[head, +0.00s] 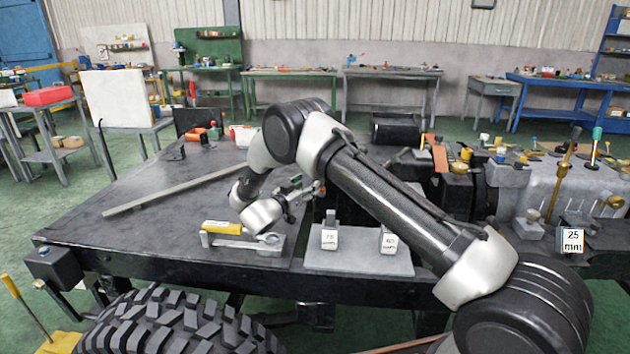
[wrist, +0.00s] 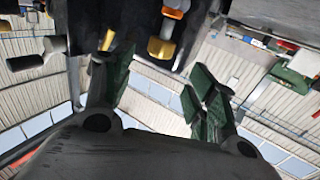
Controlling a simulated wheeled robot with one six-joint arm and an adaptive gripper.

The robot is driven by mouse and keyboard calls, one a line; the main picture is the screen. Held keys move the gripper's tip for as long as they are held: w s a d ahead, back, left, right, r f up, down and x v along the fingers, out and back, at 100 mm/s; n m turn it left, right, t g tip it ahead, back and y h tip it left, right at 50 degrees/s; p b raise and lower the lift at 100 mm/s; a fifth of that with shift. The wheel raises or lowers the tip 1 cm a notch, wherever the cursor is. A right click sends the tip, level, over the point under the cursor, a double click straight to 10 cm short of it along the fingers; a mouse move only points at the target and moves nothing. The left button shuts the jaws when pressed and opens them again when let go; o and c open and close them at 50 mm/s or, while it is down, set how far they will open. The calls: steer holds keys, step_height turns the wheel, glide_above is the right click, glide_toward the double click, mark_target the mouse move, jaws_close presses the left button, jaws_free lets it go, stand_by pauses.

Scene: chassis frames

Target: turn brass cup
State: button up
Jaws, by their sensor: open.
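A brass-coloured fitting (wrist: 161,47) with a pale and amber body above it shows at the top of the wrist view, on a dark block. It looks like the brass cup. My gripper (wrist: 160,78) is open, its two green-lined fingers apart, with the fitting ahead of the gap and no clear contact. In the head view my gripper (head: 315,189) is over the dark bench, pointing right, partly hidden by my own forearm. Several small brass pieces (head: 465,154) show on the dark machine at right; I cannot tell which matches the wrist view.
A dark lever with a knob (wrist: 38,55) juts out left in the wrist view. A grey plate (head: 350,261) with blocks marked 75 and 65, and a yellow-handled tool (head: 222,227), lie near the bench's front edge. A long bar (head: 175,191) lies left. The bench's left part is mostly clear.

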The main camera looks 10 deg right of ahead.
steer(key=shift+v, duration=1.65)
steer(key=shift+r, duration=0.1)
